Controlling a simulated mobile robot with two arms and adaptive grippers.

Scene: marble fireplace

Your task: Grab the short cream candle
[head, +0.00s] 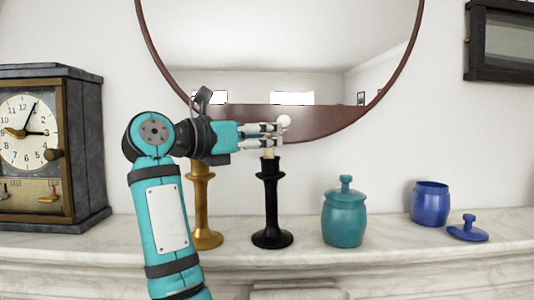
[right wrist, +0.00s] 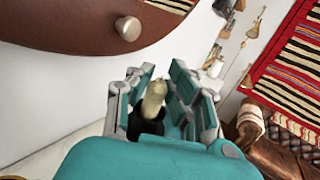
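The short cream candle (head: 269,152) stands upright in a tall black candle holder (head: 271,205); its upper part is hidden behind my right gripper in the head view. My right gripper (head: 277,133) reaches in from the left at the candle's height. In the right wrist view the candle (right wrist: 154,98) shows between the two fingers of the right gripper (right wrist: 160,88). The fingers are apart, with a visible gap on the right side of the candle. Whether the left finger touches it is unclear. My left gripper is not in view.
A gold candle holder (head: 203,212) stands left of the black one, its top hidden by my arm. A teal lidded jar (head: 345,218), a blue pot (head: 430,203) and its lid (head: 468,230) stand right. A clock (head: 45,150) is left. A round mirror (head: 320,126) hangs behind.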

